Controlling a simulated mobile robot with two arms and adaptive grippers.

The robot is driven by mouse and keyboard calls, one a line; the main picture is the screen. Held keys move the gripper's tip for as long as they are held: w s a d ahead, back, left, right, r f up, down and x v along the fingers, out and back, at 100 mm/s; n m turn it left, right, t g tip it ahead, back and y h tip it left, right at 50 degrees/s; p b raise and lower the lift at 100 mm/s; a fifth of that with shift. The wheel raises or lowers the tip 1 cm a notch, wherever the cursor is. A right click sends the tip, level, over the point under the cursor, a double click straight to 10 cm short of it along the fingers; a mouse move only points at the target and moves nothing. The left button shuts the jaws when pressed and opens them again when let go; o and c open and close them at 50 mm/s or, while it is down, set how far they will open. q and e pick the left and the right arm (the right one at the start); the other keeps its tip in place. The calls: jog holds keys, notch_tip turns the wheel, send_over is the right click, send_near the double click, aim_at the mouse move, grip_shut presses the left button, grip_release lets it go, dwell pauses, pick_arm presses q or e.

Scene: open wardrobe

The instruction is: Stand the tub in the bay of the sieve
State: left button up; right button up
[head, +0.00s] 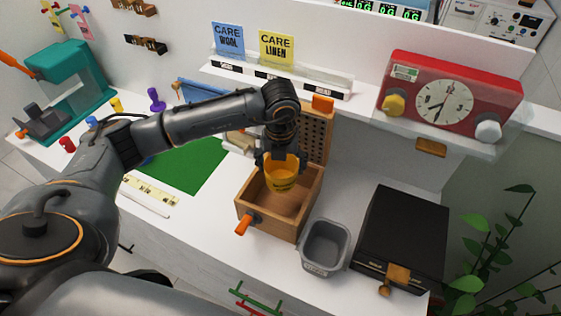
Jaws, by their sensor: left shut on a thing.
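A yellow-orange tub (283,178) with dark marking on its side hangs upright in my left gripper (279,160). The gripper is shut on it from above. The tub is over the open compartment of a wooden box (262,214); I cannot tell whether its base touches the floor inside. Behind the box stands a perforated wooden panel (318,135) with an orange tab on top. No part is clearly marked as a sieve, but this perforated panel and box fit best. My right gripper is not in view.
A grey bin (325,245) stands just right of the box, then a black case (403,240). A green mat (185,165) lies left. A shelf behind carries a red clock unit (445,97). An orange handle (243,225) sticks out from the box's front.

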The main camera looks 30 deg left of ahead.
aim_at(281, 176)
pick_arm(q)
notch_tip(281, 176, down, 2)
jog(key=shift+f+b, duration=0.2)
jog(key=shift+b, duration=0.35)
notch_tip(281, 176, down, 2)
jog(key=shift+b, duration=0.55)
jog(key=shift+f+b, duration=0.65)
jog(key=shift+f, duration=0.1)
notch_tip(281, 176, down, 3)
jog(key=b, duration=0.3)
jog(key=shift+f, duration=0.2)
jog(key=shift+f+b, duration=0.65)
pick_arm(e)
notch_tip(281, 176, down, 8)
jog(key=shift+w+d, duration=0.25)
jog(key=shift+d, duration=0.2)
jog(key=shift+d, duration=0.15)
pick_arm(q)
jog(key=shift+f+b, duration=0.4)
jog(key=shift+b, duration=0.05)
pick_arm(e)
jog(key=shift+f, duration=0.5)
